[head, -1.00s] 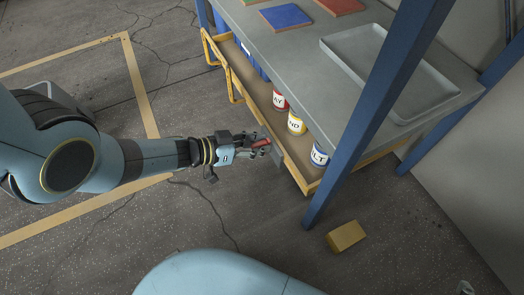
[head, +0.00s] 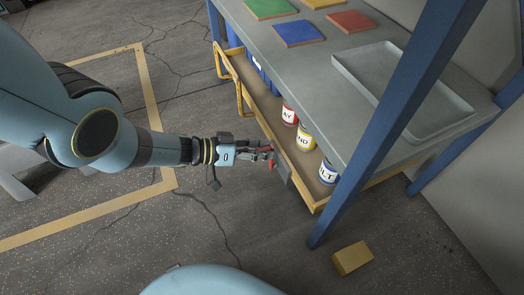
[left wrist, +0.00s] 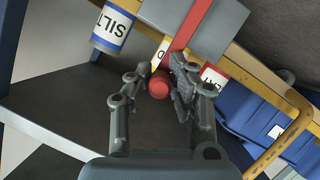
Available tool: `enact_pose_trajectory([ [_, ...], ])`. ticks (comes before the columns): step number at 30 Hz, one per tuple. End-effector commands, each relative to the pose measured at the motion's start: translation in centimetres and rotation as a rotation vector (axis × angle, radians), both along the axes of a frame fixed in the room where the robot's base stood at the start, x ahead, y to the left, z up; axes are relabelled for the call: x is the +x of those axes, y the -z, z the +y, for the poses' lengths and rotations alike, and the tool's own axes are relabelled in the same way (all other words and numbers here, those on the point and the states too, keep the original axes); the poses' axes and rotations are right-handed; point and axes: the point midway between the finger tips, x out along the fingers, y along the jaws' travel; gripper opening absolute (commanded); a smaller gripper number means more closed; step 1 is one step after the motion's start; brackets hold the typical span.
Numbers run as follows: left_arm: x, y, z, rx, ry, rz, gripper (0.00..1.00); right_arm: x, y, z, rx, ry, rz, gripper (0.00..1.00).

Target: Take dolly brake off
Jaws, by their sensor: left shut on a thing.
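The dolly (head: 306,187) is a yellow-framed tray under the bench, with a yellow handle at its far end. A red brake lever with a round red knob (left wrist: 158,88) stands at a grey block (left wrist: 222,18) on its near side; the knob also shows in the head view (head: 271,164). My left gripper (head: 268,154) comes in from the left at that lever. In the left wrist view its fingers (left wrist: 155,75) lie either side of the lever, shut on it; the exact contact is hard to see. My right gripper is not in view.
The dolly carries labelled cans, red (head: 289,115), yellow (head: 305,137) and blue (head: 327,172), and a blue bin (head: 259,70). A blue bench post (head: 370,145) stands close on the right. A yellow block (head: 352,258) lies on the floor. Floor left of the dolly is clear.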

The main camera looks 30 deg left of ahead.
Motion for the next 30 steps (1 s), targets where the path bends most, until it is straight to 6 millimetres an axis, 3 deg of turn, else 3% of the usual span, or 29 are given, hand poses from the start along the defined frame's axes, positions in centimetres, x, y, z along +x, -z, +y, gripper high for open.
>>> enact_pose_trajectory([
  [1,0.1,0.0,0.1,0.002,-0.003,0.000,0.00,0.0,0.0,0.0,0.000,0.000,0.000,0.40],
  [2,0.1,0.0,0.1,0.003,-0.003,0.000,0.21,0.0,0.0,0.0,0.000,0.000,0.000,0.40],
  [7,0.1,0.0,0.1,0.003,-0.002,-0.001,0.43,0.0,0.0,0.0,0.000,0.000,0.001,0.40],
  [20,-0.4,-0.1,0.7,0.005,-0.002,-0.002,0.43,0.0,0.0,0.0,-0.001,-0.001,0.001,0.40],
  [26,-1.9,-0.9,2.2,0.006,0.001,-0.003,0.43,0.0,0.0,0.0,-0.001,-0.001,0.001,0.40],
  [30,-4.0,-2.0,4.6,0.007,0.001,-0.002,0.43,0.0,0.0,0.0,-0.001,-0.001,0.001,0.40],
])
